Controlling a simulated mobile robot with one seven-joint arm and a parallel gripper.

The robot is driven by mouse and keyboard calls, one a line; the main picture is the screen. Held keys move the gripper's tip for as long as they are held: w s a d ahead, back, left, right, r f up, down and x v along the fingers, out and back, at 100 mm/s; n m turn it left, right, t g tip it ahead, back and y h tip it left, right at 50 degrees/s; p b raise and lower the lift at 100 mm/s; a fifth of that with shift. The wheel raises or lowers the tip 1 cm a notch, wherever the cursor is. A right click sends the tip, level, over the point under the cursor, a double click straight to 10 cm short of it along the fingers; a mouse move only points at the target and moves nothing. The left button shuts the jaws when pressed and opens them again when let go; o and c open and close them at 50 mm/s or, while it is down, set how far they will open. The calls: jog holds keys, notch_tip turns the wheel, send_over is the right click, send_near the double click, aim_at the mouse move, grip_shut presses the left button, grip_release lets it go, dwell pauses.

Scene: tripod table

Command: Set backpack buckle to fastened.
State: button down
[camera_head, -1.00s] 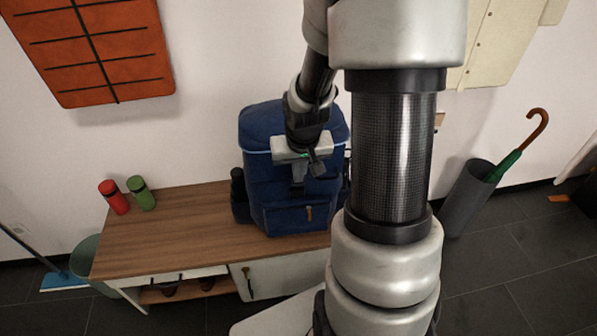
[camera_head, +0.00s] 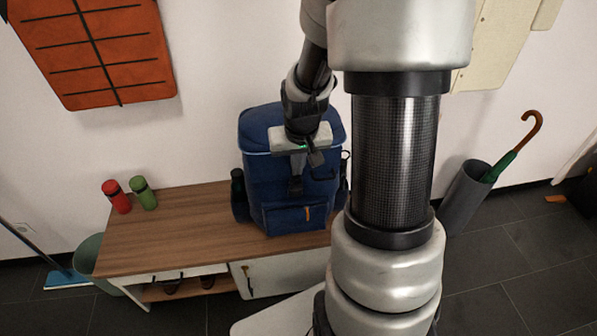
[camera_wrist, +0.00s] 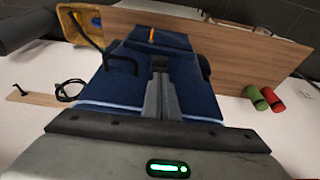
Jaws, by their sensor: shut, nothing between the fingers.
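The blue backpack (camera_head: 268,178) stands upright on the wooden cabinet top, and it fills the middle of the wrist view (camera_wrist: 200,88). My gripper (camera_head: 296,186) is in front of the backpack's upper front, with its fingers together. In the wrist view my gripper (camera_wrist: 160,80) has its fingertips at a dark buckle or strap piece (camera_wrist: 159,62) on the backpack's front. I cannot tell whether the buckle is fastened, because the fingers cover part of it. Whether the tips touch it is unclear.
The wooden cabinet (camera_head: 165,225) has free top to the left of the backpack. A red bottle (camera_head: 116,196) and a green bottle (camera_head: 143,193) stand there. An umbrella (camera_head: 508,158) leans in a grey bin (camera_head: 465,195) at right. An orange panel (camera_head: 90,50) hangs on the wall.

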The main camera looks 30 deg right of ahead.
jog(key=p+v, duration=0.1)
jog(key=v, duration=0.6)
jog(key=shift+r, duration=0.2)
